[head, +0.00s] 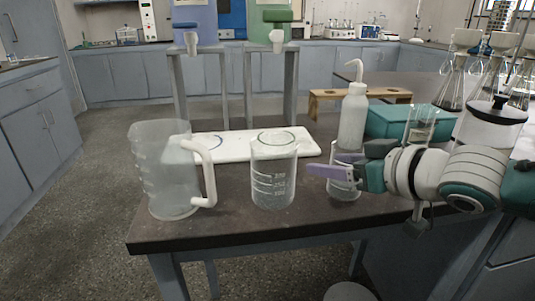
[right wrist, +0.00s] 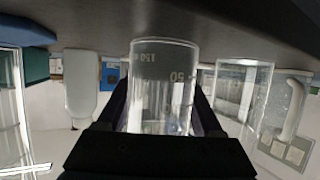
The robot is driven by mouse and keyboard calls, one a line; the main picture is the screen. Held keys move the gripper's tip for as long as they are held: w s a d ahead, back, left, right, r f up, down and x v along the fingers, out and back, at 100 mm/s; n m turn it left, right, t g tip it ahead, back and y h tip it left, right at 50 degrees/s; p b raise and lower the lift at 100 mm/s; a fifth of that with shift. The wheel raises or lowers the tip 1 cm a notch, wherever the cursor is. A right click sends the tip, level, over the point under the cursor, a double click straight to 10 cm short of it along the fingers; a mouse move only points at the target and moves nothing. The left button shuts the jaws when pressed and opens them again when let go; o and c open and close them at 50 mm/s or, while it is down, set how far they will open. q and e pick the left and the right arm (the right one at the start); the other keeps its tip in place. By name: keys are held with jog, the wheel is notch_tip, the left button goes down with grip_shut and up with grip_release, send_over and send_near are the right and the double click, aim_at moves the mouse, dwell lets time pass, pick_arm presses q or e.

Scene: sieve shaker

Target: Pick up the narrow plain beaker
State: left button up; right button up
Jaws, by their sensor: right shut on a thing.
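A narrow clear beaker (head: 344,191) is at the right of the dark bench top, in front of the wash bottle. In the right wrist view, the narrow beaker (right wrist: 164,62) appears upside down, with printed volume marks. My right gripper (head: 338,172) reaches in from the right, level, and is shut on the beaker's sides, with one finger on each side. The beaker is upright. Its base is at the bench top or very close to it; I cannot tell whether it touches. The gripper hides part of its upper body. My left gripper is not in view.
A wider beaker (head: 273,178) stands just left, and a handled jug (head: 162,175) farther left. A white wash bottle (head: 353,118) is close behind. A white board (head: 235,147) lies at the back. Conical flasks (head: 454,88) crowd the right. The bench's front strip is clear.

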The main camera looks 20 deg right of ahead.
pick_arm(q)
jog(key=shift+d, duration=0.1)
pick_arm(e)
jog(key=c, duration=0.5)
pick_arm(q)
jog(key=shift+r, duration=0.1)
pick_arm(e)
jog(key=shift+r, duration=0.15)
